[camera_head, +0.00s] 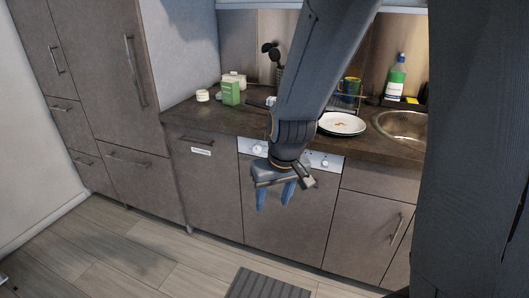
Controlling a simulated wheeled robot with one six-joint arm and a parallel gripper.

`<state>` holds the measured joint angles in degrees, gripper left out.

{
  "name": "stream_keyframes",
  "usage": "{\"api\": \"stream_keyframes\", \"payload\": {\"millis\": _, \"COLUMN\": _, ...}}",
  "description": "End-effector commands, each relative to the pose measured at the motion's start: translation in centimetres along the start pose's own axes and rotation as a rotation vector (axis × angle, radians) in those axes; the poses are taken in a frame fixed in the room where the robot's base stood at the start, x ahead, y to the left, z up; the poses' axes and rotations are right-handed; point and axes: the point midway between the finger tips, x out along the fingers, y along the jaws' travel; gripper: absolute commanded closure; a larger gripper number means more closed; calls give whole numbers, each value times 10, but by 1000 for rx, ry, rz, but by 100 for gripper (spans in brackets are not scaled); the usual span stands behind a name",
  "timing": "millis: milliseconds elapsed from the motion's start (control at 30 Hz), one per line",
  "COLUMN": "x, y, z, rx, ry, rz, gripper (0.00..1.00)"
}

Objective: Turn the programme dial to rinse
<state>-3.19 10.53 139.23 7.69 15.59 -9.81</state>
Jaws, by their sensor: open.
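A white control panel (329,158) runs along the top of a brown-fronted built-in appliance (300,225) under the counter. A small round knob (324,163) shows on the panel to the right of my arm. Another knob-like part (257,149) shows to the left of it. The markings are too small to read, so I cannot tell which is the programme dial or where it points. My gripper (274,196) points down in front of the appliance, its two blue fingers apart and empty. My arm hides the middle of the panel.
The dark counter (200,114) holds a green box (230,92), a plate (341,124), a mug (350,87) and a green bottle (396,78) by the sink (402,125). A grey mat (266,286) lies on the open floor.

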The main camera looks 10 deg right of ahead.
Motion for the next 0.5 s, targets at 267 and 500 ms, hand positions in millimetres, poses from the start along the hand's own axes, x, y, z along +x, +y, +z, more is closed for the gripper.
{"api": "stream_keyframes", "payload": {"millis": 267, "x": 73, "y": -8, "z": -160, "rx": -146, "ry": 389, "rz": 117, "gripper": 53}}
{"api": "stream_keyframes", "payload": {"millis": 500, "x": 119, "y": 5, "z": -249, "rx": -259, "ry": 664, "rz": 385, "gripper": 53}}
